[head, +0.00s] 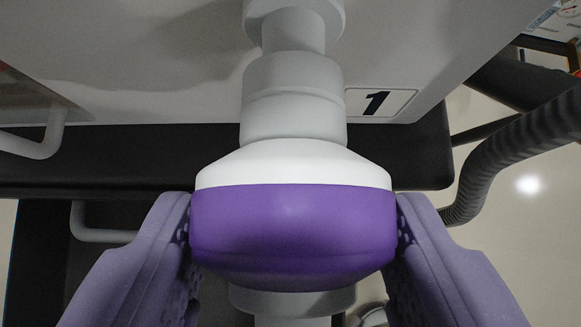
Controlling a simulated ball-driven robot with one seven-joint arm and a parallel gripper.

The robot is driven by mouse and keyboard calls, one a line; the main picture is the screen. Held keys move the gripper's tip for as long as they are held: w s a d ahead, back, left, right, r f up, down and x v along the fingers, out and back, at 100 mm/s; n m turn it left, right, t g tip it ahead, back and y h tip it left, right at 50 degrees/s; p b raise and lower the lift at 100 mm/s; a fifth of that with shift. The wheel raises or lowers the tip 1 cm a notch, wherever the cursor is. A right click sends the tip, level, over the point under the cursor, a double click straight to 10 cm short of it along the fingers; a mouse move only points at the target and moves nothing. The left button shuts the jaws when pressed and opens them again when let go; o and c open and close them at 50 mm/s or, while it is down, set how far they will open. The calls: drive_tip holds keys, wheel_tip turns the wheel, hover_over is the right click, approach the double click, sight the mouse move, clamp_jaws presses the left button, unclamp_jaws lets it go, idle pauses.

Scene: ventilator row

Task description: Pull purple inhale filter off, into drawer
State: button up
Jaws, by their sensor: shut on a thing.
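The purple inhale filter (292,232) fills the lower middle of the head view. It has a purple body with a white tapered top (293,163). The top meets a stack of light grey port fittings (292,100) on the ventilator's pale front panel (150,70). My gripper (292,235) is shut on the filter, with one purple padded finger on each side of its purple body. A pale lower connector (292,300) shows partly under the filter. I cannot tell whether the filter is still seated on the port. No open drawer can be made out.
A label reading "1" (381,103) is right of the port. A ribbed dark hose (510,155) curves down at the right. Grey handles stand at the left, one higher (45,140) and one lower (95,232). Pale floor (510,240) shows at the right.

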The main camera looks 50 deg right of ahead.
drive_tip(key=shift+s+a, duration=0.5)
drive_tip(key=shift+a, duration=0.25)
drive_tip(key=shift+s+a, duration=0.5)
drive_tip(key=shift+a, duration=0.2)
